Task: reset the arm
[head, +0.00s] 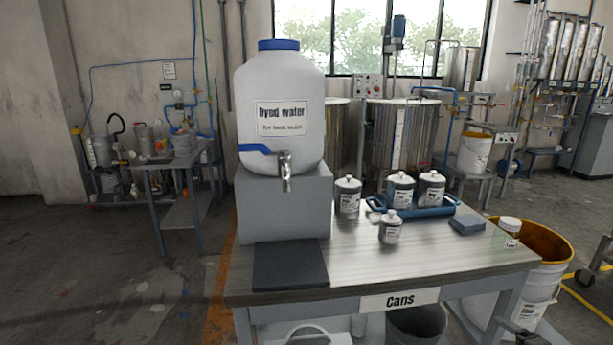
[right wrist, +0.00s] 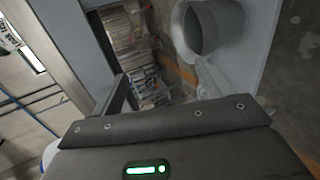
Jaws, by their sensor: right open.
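My right gripper (right wrist: 162,88) shows in the right wrist view, its dark body across the bottom and its two fingers standing apart. It is open, and nothing shows held between the fingers. Beyond it are a grey bucket (right wrist: 196,28) and the stained floor. In the head view only a small dark piece at the bottom right edge may be part of my right arm; I cannot tell. My left gripper is in neither view.
The table (head: 370,262) bears a dyed water barrel (head: 281,85) on a grey block (head: 285,205), a dark mat (head: 290,265), several small cans and a blue tray (head: 432,211). A large bucket (head: 548,285) stands at its right. Floor at the left is clear.

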